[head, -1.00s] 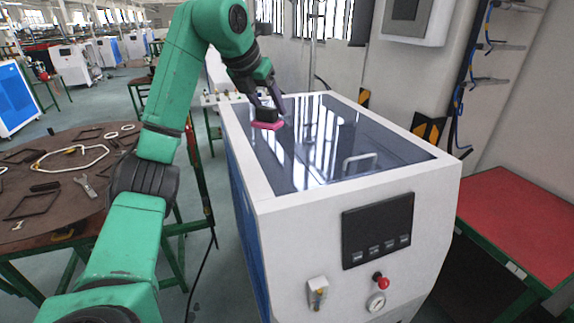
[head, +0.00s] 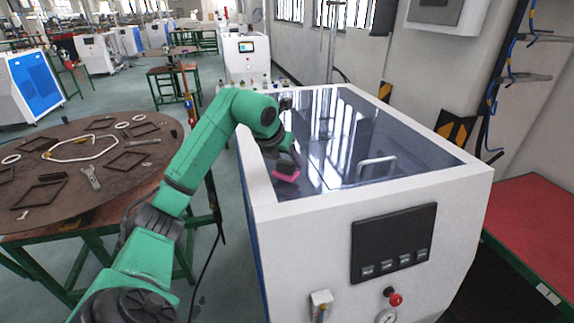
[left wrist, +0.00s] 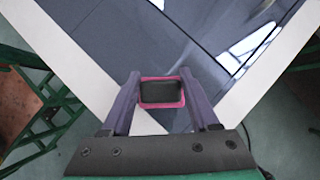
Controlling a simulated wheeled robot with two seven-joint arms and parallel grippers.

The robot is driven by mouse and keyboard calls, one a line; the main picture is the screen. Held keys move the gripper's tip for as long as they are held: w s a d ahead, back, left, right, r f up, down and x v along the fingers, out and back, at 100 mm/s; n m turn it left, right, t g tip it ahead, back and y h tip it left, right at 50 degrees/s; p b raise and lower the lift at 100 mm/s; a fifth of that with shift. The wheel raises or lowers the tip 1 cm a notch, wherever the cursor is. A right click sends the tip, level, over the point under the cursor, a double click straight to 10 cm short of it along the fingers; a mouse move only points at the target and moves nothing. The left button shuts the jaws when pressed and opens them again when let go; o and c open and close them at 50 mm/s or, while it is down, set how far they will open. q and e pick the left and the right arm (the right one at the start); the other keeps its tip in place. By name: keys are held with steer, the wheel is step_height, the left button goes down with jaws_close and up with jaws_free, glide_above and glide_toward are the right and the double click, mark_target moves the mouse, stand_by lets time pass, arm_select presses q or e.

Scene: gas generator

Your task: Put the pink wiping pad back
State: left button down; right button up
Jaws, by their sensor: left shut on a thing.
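The pink wiping pad (head: 286,177) has a black grip block on top and a pink base. It is over the near left part of the generator's dark glossy top (head: 330,130). My left gripper (head: 284,160) is shut on the pad's black block. In the left wrist view, the pad (left wrist: 162,104) sits between the two fingers (left wrist: 160,92), near a corner of the white rim. I cannot tell whether the pad touches the top. My right gripper is not in view.
The white generator cabinet (head: 310,250) has a handle (head: 376,166) on its top and a black panel (head: 393,243) in front. A round brown table (head: 110,185) with frames and tools stands at left. A red-topped table (head: 535,225) stands at right.

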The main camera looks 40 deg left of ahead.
arm_select(q)
steer(key=shift+s+f, duration=0.25)
steer(key=shift+f, duration=0.4)
steer(key=shift+s+d+f, duration=0.1)
steer(key=shift+s, duration=0.1)
steer(key=shift+c, duration=1.3)
jaws_free()
steer(key=shift+w+f, duration=0.1)
steer(key=shift+w, duration=0.05)
steer(key=shift+o, duration=0.6)
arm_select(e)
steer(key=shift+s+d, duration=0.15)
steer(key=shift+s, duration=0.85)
